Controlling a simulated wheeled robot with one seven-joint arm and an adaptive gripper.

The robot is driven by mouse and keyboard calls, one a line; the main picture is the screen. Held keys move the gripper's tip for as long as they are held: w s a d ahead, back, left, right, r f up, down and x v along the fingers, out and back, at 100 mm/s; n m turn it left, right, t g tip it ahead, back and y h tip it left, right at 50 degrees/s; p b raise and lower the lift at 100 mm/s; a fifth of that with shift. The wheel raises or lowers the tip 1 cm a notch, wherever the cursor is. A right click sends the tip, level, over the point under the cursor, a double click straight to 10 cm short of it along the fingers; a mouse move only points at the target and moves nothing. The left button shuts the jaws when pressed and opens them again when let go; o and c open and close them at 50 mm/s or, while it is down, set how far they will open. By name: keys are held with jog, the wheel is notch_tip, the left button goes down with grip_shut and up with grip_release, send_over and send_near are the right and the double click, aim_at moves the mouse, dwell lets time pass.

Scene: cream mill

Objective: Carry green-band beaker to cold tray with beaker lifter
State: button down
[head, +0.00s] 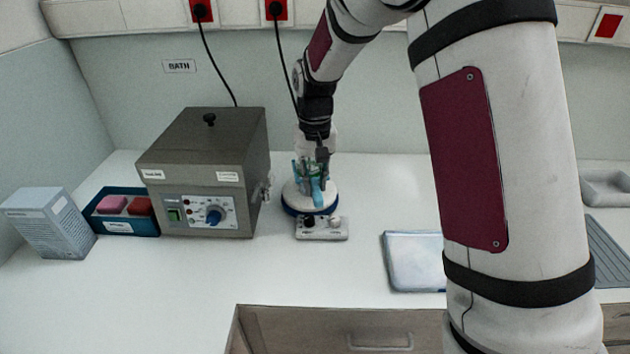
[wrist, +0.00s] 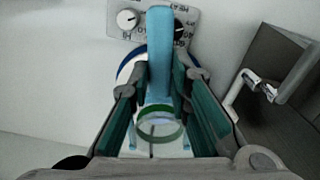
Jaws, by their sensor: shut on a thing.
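My gripper (head: 313,168) points down over the round stirrer plate, its teal-padded fingers (wrist: 160,105) closed on the light-blue beaker lifter (wrist: 160,50). The lifter also shows in the head view (head: 318,193), just above the plate. The green-band beaker (wrist: 158,130) is clear, with a green ring, and shows between the fingers in the wrist view. It is at the plate; I cannot tell whether the lifter grips it or whether it touches the plate. The cold tray (head: 412,275), pale blue-white, lies on the bench at right, partly hidden by my arm.
The stirrer (head: 322,230) has a white top, blue rim and knobs. A grey bath (head: 205,165) with a side tap (wrist: 258,85) stands close on its left. A blue bin (head: 120,226) and a grey box (head: 50,222) are further left. The bench between stirrer and tray is clear.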

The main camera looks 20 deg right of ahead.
jog(key=shift+r, duration=0.85)
dwell(0.3)
notch_tip(320, 180, up, 7)
jog(key=p, duration=0.2)
jog(key=shift+r, duration=0.15)
dwell(1.1)
dwell(0.6)
